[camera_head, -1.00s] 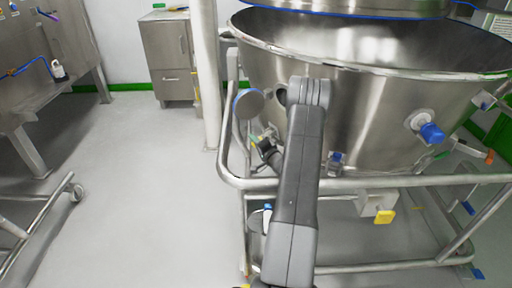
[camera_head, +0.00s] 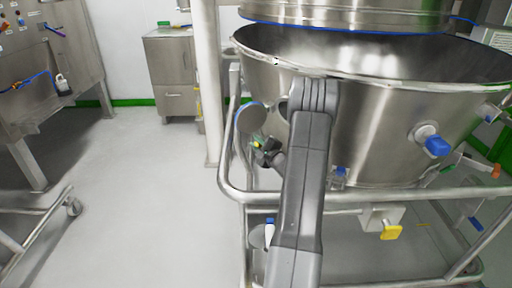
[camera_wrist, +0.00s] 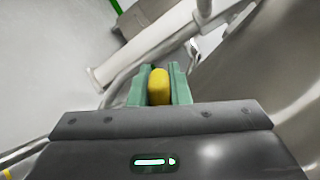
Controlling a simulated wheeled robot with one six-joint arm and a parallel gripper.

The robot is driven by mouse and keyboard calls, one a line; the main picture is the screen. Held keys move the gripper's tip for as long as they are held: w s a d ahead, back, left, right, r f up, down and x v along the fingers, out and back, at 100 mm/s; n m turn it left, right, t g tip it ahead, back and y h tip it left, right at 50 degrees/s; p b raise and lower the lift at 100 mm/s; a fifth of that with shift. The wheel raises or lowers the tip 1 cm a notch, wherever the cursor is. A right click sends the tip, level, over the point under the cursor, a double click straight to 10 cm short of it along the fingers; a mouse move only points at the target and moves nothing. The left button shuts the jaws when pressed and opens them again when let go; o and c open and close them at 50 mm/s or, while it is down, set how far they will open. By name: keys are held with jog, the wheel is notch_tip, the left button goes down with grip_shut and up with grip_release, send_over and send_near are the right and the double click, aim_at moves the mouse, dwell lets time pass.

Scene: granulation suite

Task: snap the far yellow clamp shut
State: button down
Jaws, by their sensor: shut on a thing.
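The yellow clamp (camera_wrist: 159,87) shows in the wrist view as a rounded yellow piece between the green fingers of my gripper (camera_wrist: 159,88). The fingers are shut on it, one on each side. In the head view my gripper (camera_head: 259,146) is small, at the left side of the big steel bowl (camera_head: 370,125), beside a round disc (camera_head: 251,117). A small yellow-green spot shows there at the fingertips. The rest of the clamp and its mount are hidden by my gripper, so I cannot tell how far it is closed.
A steel tube frame (camera_head: 300,196) runs around the bowl close to my arm. A yellow handle (camera_head: 391,232) sits low at the right, and a blue-capped port (camera_head: 434,145) is on the bowl. A white post (camera_head: 205,80) stands behind. The floor (camera_head: 135,190) at left is clear.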

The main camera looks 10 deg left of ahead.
jog(key=shift+w+d+r+m, duration=0.2)
jog(key=shift+r+m, duration=0.1)
jog(key=shift+m, duration=0.3)
jog(key=c, duration=1.4)
grip_release()
jog(key=shift+o, duration=0.2)
jog(key=p+v, duration=0.2)
jog(key=v, duration=1.2)
jog(key=shift+w, duration=0.1)
